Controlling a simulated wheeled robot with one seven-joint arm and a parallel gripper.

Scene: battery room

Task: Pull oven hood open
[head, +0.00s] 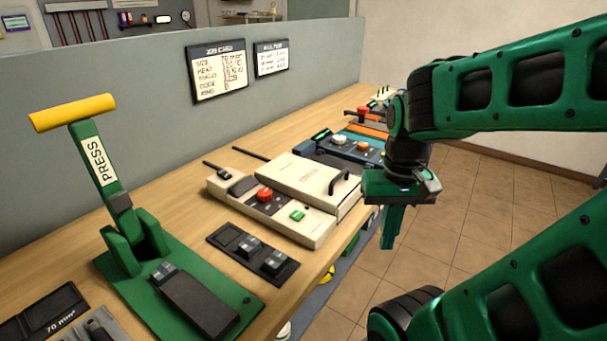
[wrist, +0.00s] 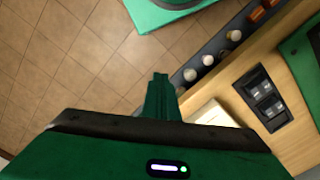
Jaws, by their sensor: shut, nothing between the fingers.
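The oven (head: 270,213) is a cream box on the workbench, with a red knob and a green button on its front panel. Its hood (head: 296,181) is a flat cream lid with a black handle (head: 342,182) at the right end; it looks closed. My gripper (head: 389,243) hangs fingers down to the right of the handle, beyond the bench edge and apart from the oven. The fingers are together and empty. In the wrist view, my gripper (wrist: 159,77) points over the floor, and a cream corner (wrist: 212,113), likely the oven, shows partly hidden behind my gripper body.
A green press (head: 118,215) with a yellow lever stands at left on the workbench (head: 165,172). A black tray with terminals (head: 253,253) lies in front of the oven. A blue device (head: 352,147) sits behind it. The tiled floor (head: 480,220) at right is clear.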

